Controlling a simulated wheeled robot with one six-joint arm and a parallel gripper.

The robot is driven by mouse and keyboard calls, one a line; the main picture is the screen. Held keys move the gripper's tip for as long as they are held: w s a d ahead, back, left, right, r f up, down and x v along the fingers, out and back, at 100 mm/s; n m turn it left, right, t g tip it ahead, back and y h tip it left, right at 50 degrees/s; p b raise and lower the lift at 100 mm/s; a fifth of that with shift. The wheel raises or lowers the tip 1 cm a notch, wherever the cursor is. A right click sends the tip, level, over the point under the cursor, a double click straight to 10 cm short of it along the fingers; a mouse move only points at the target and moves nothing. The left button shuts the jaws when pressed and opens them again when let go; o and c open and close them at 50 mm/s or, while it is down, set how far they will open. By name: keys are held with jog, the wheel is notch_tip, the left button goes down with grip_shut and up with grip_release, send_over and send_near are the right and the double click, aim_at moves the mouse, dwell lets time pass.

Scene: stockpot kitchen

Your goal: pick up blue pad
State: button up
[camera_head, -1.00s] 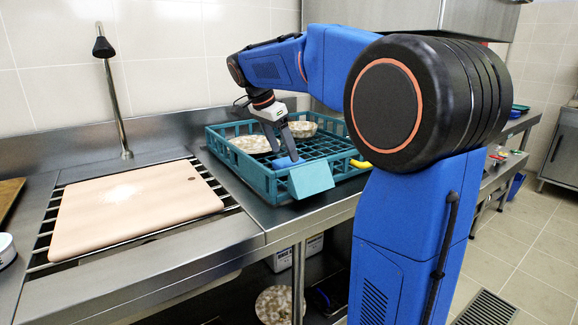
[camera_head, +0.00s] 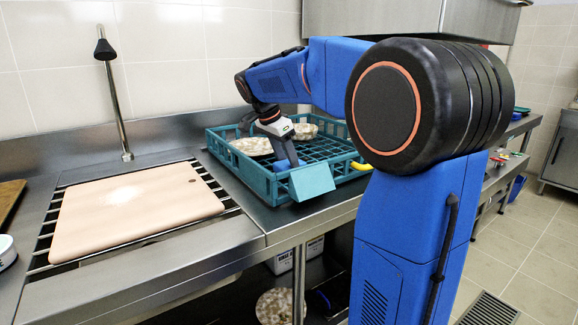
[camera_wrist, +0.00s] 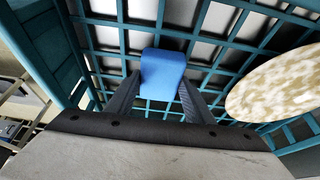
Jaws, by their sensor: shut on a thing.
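The blue pad (camera_wrist: 163,75) is a small bright blue block between the two fingers of my gripper (camera_wrist: 160,95) in the wrist view. My gripper is shut on it, with a finger at each side. In the head view my gripper (camera_head: 288,160) reaches down into the teal crate (camera_head: 232,172), near its front wall. The pad (camera_head: 282,165) shows there as a small blue patch by the fingertips. Whether the pad touches the crate's grid floor cannot be told.
A speckled plate (camera_head: 252,146) and a speckled bowl (camera_head: 304,131) lie in the crate; a plate (camera_wrist: 275,85) is right of my gripper in the wrist view. The crate walls stand close around. A pink cutting board (camera_head: 135,210) lies left on the counter.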

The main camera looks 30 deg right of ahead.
aim_at(287, 163)
jog(key=shift+r, duration=0.15)
notch_tip(287, 163, up, 10)
dwell(0.4)
jog(key=shift+o, duration=0.9)
jog(key=shift+c, duration=0.4)
